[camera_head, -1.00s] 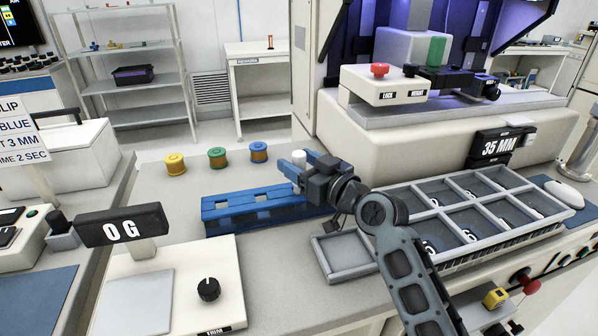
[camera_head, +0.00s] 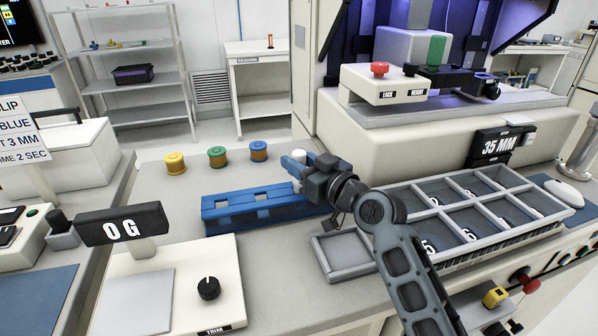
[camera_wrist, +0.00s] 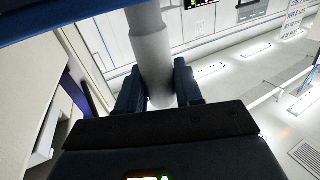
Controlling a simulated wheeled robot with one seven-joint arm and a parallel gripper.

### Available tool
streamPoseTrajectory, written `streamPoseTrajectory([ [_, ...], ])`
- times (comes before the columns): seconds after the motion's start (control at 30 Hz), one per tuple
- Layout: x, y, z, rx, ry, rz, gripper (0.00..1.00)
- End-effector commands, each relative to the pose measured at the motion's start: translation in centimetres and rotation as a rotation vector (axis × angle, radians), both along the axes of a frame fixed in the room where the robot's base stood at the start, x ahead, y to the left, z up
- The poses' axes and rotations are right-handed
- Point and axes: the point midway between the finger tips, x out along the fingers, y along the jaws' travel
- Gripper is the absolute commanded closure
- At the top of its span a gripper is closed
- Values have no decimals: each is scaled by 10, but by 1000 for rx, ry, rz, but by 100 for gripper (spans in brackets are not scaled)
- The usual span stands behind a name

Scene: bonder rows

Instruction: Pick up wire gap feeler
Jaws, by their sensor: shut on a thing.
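A pale grey upright cylinder, likely the wire gap feeler, runs between my gripper's fingers in the wrist view (camera_wrist: 151,55). Its white top shows in the head view (camera_head: 299,157). My gripper (camera_head: 293,164) is shut on it, with one blue finger visible at its near side. The gripper is just above the right end of a blue slotted rack (camera_head: 250,207). The wrist view shows both dark fingers pressed to the sides of the cylinder (camera_wrist: 160,90). The cylinder's lower part is hidden behind the gripper in the head view.
Yellow (camera_head: 175,163), green (camera_head: 217,156) and blue (camera_head: 259,151) spools stand behind the rack. A small empty grey tray (camera_head: 325,262) and a divided tray (camera_head: 437,203) lie to the right. The machine body (camera_head: 450,140) rises close behind my arm.

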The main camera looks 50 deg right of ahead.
Motion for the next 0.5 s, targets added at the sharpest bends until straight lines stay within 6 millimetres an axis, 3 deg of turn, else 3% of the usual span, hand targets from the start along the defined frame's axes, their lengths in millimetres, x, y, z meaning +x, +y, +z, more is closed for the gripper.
streamPoseTrajectory([
  [0.17,0,0,8,-1,-4,0,100],
  [0.5,1,0,69,-2,-6,0,100],
])
